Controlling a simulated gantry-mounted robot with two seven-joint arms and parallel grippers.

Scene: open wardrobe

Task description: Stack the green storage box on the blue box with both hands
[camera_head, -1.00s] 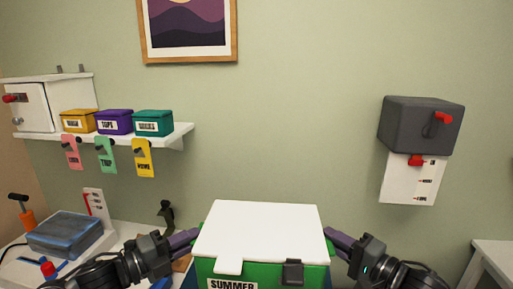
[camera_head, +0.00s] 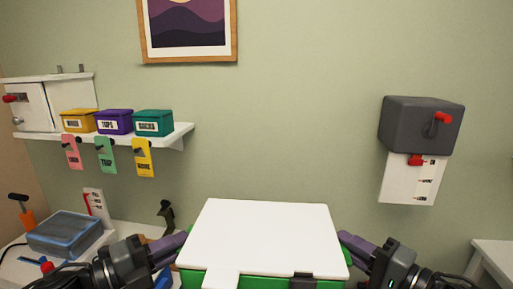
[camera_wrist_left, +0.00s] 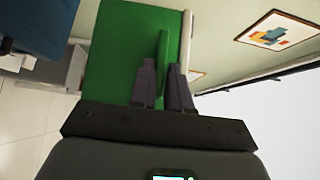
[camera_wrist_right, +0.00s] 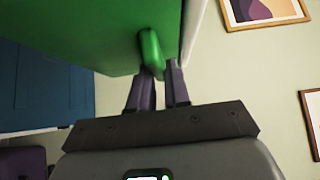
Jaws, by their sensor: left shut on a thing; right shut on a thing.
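The green storage box with a white lid (camera_head: 265,235) is at the bottom centre of the head view, its lower part cut off by the frame. My left gripper (camera_head: 180,241) is at its left side and my right gripper (camera_head: 345,238) at its right side. In the left wrist view the fingers are shut on a green side handle (camera_wrist_left: 163,50). In the right wrist view the fingers are shut on the other green handle (camera_wrist_right: 151,50). Blue surfaces, likely the blue box, show at the left of the right wrist view (camera_wrist_right: 45,88) and upper left of the left wrist view (camera_wrist_left: 38,22).
A white shelf (camera_head: 175,140) with small yellow, purple and teal boxes is on the wall at left. A dark grey wall box (camera_head: 415,120) hangs at right. A grey-blue device (camera_head: 65,233) stands on the left counter. A white surface (camera_head: 495,258) is at far right.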

